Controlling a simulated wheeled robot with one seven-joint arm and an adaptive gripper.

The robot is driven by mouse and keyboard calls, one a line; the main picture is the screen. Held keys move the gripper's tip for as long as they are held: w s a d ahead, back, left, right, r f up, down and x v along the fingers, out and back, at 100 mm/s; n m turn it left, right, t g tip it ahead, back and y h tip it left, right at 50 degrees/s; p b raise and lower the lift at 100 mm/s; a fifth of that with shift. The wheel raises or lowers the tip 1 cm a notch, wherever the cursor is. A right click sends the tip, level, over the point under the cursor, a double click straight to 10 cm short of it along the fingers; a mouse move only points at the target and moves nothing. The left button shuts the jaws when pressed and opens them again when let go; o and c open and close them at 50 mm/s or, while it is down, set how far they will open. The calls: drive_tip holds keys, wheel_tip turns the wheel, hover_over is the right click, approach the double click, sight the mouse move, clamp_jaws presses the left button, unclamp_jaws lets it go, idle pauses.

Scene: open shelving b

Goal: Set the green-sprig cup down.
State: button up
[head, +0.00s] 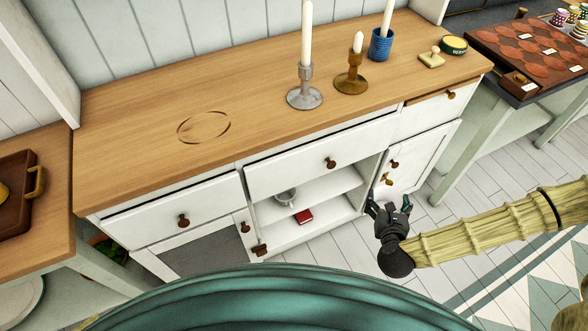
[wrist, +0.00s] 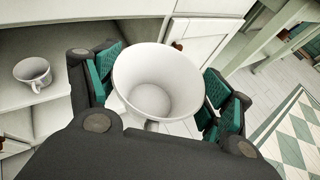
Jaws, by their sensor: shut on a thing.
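My gripper (head: 389,205) is in front of the right side of the open cupboard, below the countertop. In the wrist view its teal-padded fingers (wrist: 168,95) are shut on a white cup (wrist: 150,85), one on each side, with its open mouth and empty inside facing the camera. No green sprig shows on the part of it in view. In the head view the held cup is hard to make out against the white cupboard. A second white cup (head: 285,196) stands on the cupboard's inner shelf; it also shows in the wrist view (wrist: 33,73).
The wooden countertop (head: 150,100) bears a thin dark ring (head: 204,127) with clear room around it. Two candlesticks, a blue holder (head: 381,45) and a round tin (head: 453,45) stand at right. A red box (head: 304,216) lies low in the cupboard. A door (head: 418,160) is at right.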

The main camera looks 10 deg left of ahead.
drive_tip(key=w+a+f+n+g+y+b, duration=0.1)
drive_tip(key=w+a+f+n+y+b, duration=0.3)
drive_tip(key=a+f+b, duration=0.8)
drive_tip(key=w+a+f+n+g+y+b, duration=0.3)
drive_tip(key=a+f+b, duration=0.55)
drive_tip(key=b, duration=0.75)
drive_tip(key=t+y+b, duration=0.1)
drive_tip(key=b, duration=0.3)
hover_over(328, 183)
drive_tip(key=shift+f, duration=0.4)
drive_tip(key=shift+f+b, duration=0.9)
drive_tip(key=shift+f, duration=0.8)
drive_tip(key=shift+f, duration=0.15)
drive_tip(key=o, duration=1.2)
